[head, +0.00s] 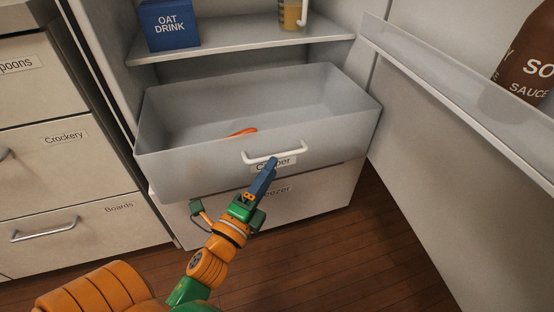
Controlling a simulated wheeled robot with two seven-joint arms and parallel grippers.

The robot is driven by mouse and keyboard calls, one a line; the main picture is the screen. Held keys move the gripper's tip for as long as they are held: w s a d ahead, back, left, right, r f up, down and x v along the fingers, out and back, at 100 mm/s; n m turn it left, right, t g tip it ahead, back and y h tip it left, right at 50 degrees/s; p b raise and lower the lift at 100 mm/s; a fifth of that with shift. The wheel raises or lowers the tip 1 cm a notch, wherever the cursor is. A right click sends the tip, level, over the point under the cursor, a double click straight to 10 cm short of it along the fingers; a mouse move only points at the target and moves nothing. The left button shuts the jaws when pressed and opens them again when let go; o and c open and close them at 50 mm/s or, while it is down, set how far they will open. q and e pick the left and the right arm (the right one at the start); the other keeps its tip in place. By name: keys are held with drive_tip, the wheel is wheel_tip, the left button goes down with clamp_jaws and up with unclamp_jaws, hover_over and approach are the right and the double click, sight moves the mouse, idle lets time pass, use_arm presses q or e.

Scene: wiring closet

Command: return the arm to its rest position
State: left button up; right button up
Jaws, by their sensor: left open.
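My left arm (207,268), orange and green, reaches in from the lower left toward the fridge. My left gripper (264,178) is open and empty, with a blue finger pointing up just below the white handle (276,153) of the crisper drawer. The finger overlaps the drawer's label in the picture; I cannot tell whether it touches the drawer. The crisper drawer (200,165) is pulled out, and an orange item (243,132) lies inside it. My right gripper is not in view.
The freezer drawer (325,195) is below the crisper. The open fridge door (450,170) stands at right, with a sauce bottle (528,65) on its shelf. Labelled cabinet drawers (60,190) are at left. A blue oat drink carton (170,25) stands on the shelf above. Wooden floor (360,255) is clear.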

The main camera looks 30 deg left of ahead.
use_arm(q)
drive_tip(key=shift+s+f, duration=0.1)
drive_tip(key=shift+s, duration=0.7)
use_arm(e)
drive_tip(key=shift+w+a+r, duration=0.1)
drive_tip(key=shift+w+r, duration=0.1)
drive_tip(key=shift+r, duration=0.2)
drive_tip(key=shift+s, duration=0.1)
